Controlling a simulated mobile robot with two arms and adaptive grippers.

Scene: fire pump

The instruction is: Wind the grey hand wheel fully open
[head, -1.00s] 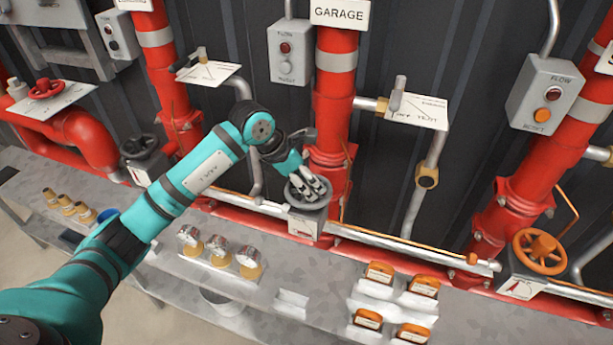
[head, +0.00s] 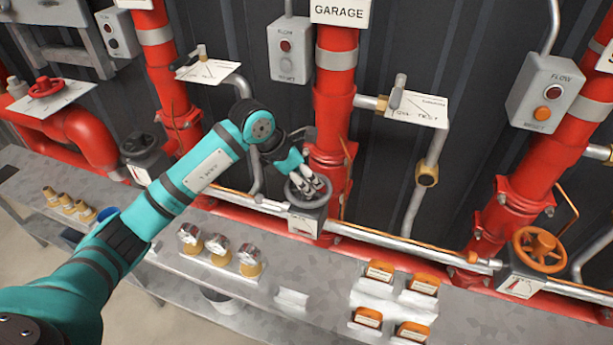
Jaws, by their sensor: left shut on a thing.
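The grey hand wheel (head: 308,200) sits on a grey valve box at the foot of the red pipe under the GARAGE sign (head: 341,12). My left gripper (head: 312,187) reaches down onto the wheel from the upper left. Its fingers are shut on the wheel and hide part of its hub and rim. A small plate with a dial (head: 303,226) faces forward below the wheel. My right gripper is not in view.
An orange hand wheel (head: 538,248) stands to the right and a dark wheel (head: 140,146) to the left. Brass-based fittings (head: 220,250) and orange blocks (head: 424,284) stand on the grey bench (head: 300,275) in front. A test pipe (head: 427,175) runs right of the red pipe.

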